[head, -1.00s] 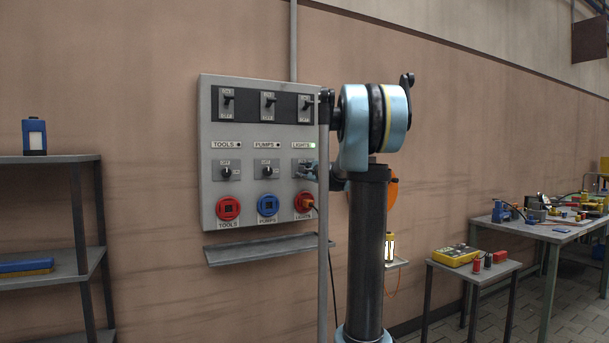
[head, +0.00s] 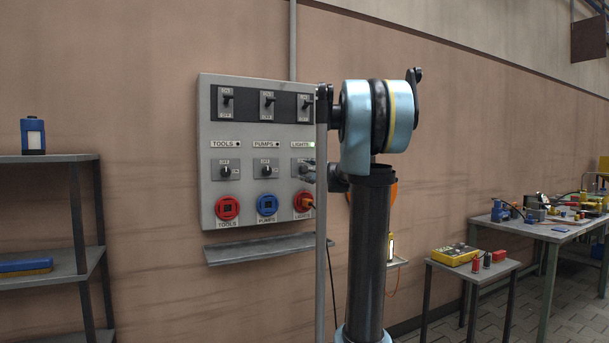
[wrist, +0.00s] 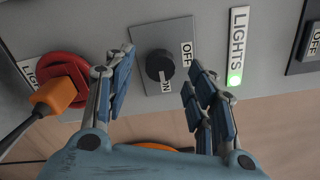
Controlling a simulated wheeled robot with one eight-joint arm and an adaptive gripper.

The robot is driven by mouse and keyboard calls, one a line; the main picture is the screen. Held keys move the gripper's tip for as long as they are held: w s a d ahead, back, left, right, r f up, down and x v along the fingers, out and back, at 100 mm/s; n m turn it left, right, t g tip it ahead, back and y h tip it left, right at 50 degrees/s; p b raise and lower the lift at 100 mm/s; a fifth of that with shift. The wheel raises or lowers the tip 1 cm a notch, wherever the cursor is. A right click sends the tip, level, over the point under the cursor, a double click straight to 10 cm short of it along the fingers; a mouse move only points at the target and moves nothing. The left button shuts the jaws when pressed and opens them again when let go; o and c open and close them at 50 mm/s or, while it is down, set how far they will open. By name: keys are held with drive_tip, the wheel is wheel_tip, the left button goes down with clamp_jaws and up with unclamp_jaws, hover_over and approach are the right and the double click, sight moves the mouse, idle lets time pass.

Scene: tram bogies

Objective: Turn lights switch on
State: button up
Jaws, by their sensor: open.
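The lights switch is a black rotary knob (wrist: 159,65) on a grey plate marked OFF and ON. Its white pointer mark faces the ON label in the wrist view. The LIGHTS label (wrist: 238,35) has a lit green lamp (wrist: 234,78) beside it, which also shows in the head view. My gripper (wrist: 160,78) is open, with blue-grey fingers on either side of the knob and apart from it. In the head view, my gripper (head: 309,174) is at the panel's right edge, partly hidden by my arm. The lights knob (head: 303,168) is partly visible there.
The grey panel (head: 205,150) also has TOOLS and PUMPS knobs, upper levers and sockets. An orange plug (wrist: 55,93) sits in the red lights socket (wrist: 75,68), close to my left finger. A narrow shelf (head: 265,249) is below the panel.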

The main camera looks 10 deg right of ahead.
drive_tip(key=v, duration=0.8)
